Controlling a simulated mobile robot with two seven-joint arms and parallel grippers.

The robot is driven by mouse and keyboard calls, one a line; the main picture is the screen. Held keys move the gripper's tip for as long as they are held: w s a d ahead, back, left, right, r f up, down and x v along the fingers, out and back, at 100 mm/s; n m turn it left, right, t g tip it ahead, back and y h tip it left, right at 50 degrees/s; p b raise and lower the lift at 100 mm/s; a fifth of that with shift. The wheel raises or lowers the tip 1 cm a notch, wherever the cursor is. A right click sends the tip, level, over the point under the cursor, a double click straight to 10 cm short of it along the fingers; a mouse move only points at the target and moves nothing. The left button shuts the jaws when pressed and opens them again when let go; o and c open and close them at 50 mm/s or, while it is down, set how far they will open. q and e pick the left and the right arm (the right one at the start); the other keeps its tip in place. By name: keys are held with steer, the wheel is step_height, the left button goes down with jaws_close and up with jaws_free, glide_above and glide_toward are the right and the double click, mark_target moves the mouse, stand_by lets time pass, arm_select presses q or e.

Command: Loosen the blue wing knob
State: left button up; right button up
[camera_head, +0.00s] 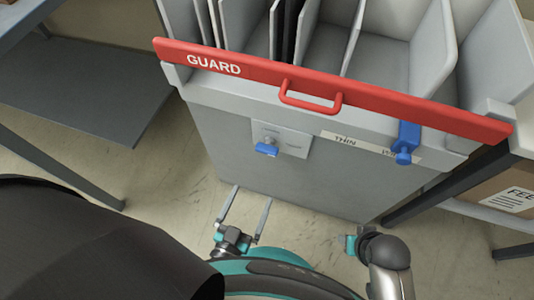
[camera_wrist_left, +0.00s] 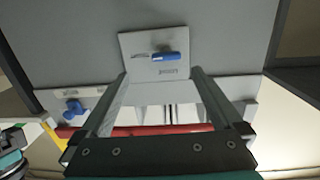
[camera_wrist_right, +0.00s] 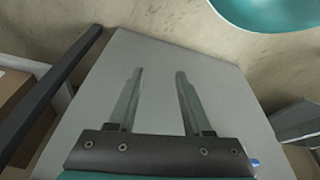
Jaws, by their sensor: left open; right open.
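A blue wing knob (camera_head: 267,149) sits on a small light plate (camera_head: 295,141) on the front of the grey cabinet. In the left wrist view the knob (camera_wrist_left: 174,58) is a blue bar lying crosswise, with dark lettering below it on the plate (camera_wrist_left: 131,42). My left gripper (camera_head: 252,193) is open and empty, below and apart from the knob in the head view. In the left wrist view its fingers point towards the plate. My right gripper (camera_wrist_right: 160,72) is open and empty, with the grey cabinet face beyond it; its fingers are not clear in the head view.
A red GUARD bar (camera_head: 220,68) with a loop handle spans the cabinet top. A second blue knob (camera_head: 403,154) hangs at its right, beside a label strip. A grey shelf (camera_head: 90,95) stands left, a cardboard box (camera_head: 505,190) right. Bare floor lies below the cabinet.

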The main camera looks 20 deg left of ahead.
mark_target(265, 153)
arm_select(q)
steer(key=shift+n+t+y, duration=0.3)
steer(key=shift+t, duration=0.1)
steer(key=w+b, duration=0.1)
steer(key=w, duration=0.3)
steer(key=w+b, duration=0.1)
steer(key=w, duration=0.4)
steer(key=w+r+b, duration=0.1)
steer(key=w, duration=0.4)
steer(key=shift+w+b, duration=0.3)
steer(key=shift+w, duration=0.2)
arm_select(e)
step_height(265, 153, up, 8)
steer(key=w+t, duration=0.1)
steer(key=shift+w+a, duration=0.15)
arm_select(q)
steer(key=shift+c, duration=0.2)
steer(key=c, duration=1.2)
